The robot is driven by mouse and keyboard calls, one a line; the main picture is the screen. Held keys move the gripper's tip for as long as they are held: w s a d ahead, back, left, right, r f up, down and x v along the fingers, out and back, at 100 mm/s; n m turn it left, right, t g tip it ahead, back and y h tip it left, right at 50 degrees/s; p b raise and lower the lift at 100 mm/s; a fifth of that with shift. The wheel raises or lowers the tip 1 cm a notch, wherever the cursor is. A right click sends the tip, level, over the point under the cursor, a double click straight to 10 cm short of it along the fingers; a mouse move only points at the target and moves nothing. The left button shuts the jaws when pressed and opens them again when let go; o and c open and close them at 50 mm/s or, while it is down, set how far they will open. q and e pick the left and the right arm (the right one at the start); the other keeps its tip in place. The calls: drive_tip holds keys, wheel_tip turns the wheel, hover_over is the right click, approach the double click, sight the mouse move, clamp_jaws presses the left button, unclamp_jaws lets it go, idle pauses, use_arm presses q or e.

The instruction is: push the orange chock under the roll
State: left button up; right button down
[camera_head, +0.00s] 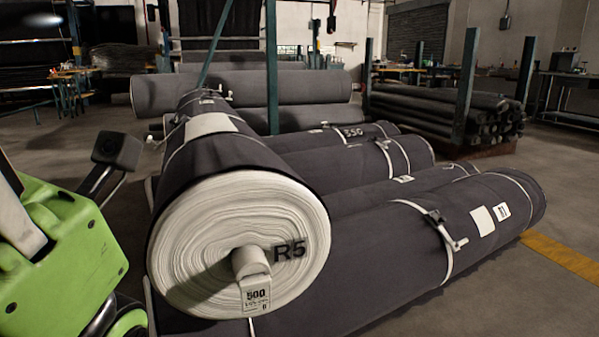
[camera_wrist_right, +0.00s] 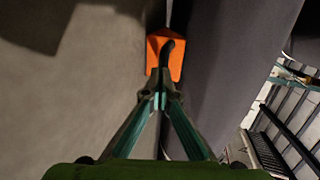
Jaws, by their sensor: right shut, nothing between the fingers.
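The orange chock (camera_wrist_right: 155,56) shows in the right wrist view at the upper middle, on the grey floor. It is close against the dark side of a roll (camera_wrist_right: 215,70), with a black handle-like piece on it. Whether it touches the roll I cannot tell. My right gripper (camera_wrist_right: 160,98) is shut and empty, its tips just short of the chock in the picture; contact is unclear. In the head view the chock is hidden. A large grey roll marked R5 (camera_head: 210,240) lies on top of other rolls there. My left gripper is not in view.
Several strapped grey rolls (camera_head: 470,215) lie under and beside R5. Teal posts (camera_head: 466,85) stand among them. A stack of dark rolls (camera_head: 440,110) and workbenches are behind. Open floor with a yellow line (camera_head: 565,255) is at the right.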

idle(0.4)
drive_tip(key=shift+w+a, duration=0.5)
drive_tip(key=shift+w, duration=0.4)
drive_tip(key=shift+w+a, duration=0.5)
drive_tip(key=shift+w, duration=0.5)
drive_tip(key=shift+w+a, duration=0.55)
drive_tip(key=shift+w, duration=0.45)
drive_tip(key=shift+w+a, duration=0.35)
drive_tip(key=shift+w, duration=0.25)
drive_tip(key=shift+s+d, duration=0.5)
drive_tip(key=shift+s, duration=0.4)
drive_tip(key=shift+s+d, duration=0.45)
drive_tip(key=shift+s, duration=0.45)
